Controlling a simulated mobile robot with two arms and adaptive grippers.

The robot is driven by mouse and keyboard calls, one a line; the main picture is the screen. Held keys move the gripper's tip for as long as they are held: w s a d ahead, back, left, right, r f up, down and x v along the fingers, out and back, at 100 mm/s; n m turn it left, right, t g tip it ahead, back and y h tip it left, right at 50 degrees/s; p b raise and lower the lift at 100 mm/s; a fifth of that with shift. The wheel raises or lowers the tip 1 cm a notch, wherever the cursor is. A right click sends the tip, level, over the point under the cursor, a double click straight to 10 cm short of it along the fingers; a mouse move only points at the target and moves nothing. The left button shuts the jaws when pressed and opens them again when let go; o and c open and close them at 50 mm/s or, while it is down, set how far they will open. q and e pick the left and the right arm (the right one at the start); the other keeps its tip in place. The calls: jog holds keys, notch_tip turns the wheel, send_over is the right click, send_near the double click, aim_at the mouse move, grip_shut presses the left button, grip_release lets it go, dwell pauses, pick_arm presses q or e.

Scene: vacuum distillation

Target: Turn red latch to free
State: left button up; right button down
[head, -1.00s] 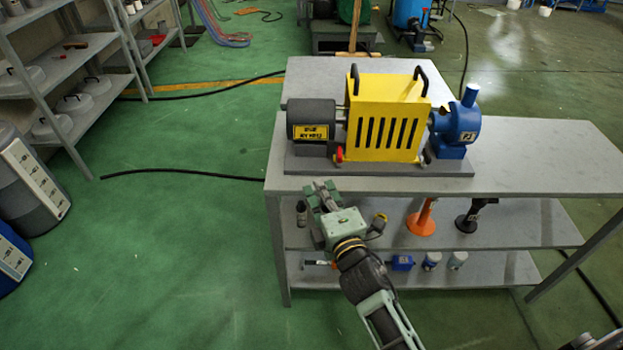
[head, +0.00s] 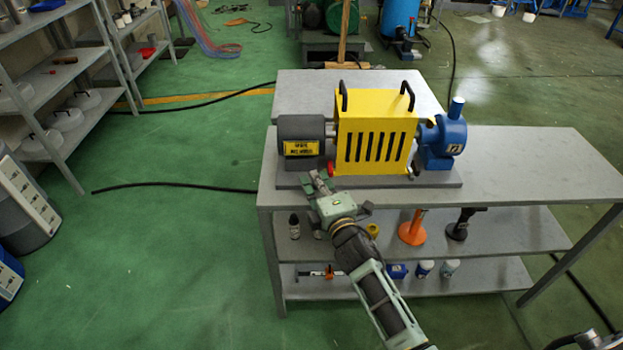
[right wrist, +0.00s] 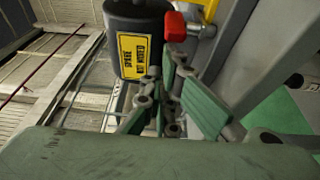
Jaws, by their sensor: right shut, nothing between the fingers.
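The red latch (head: 331,169) is at the lower left corner of the yellow slotted guard (head: 375,132), beside the dark grey motor (head: 301,142). In the right wrist view the latch (right wrist: 175,27) is a small red handle next to a metal fitting, just beyond the fingertips. My right gripper (head: 317,179) is shut and empty, just in front of and below the latch at the bench edge. In the right wrist view the gripper's fingers (right wrist: 172,68) point at the latch; I cannot tell whether they touch it. My left gripper is not in view.
A blue pump (head: 442,140) stands right of the guard, on the same dark base plate (head: 450,179). The grey bench (head: 530,165) is clear to the right. A lower shelf holds an orange stand (head: 412,230) and other items. Storage shelves (head: 60,95) stand at left.

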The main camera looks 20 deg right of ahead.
jog(key=shift+y, duration=0.3)
jog(key=shift+d+n+y, duration=0.1)
jog(key=shift+n+y, duration=0.2)
jog(key=shift+n, duration=0.1)
jog(key=shift+s, duration=0.1)
jog(key=shift+s+d+n+g+y+p, duration=0.15)
jog(key=shift+n+g+y+p, duration=0.15)
jog(key=shift+n+y, duration=0.45)
jog(key=shift+s+d+n+g+y+p, duration=0.15)
jog(key=shift+n+y+p, duration=0.25)
jog(key=shift+y, duration=0.65)
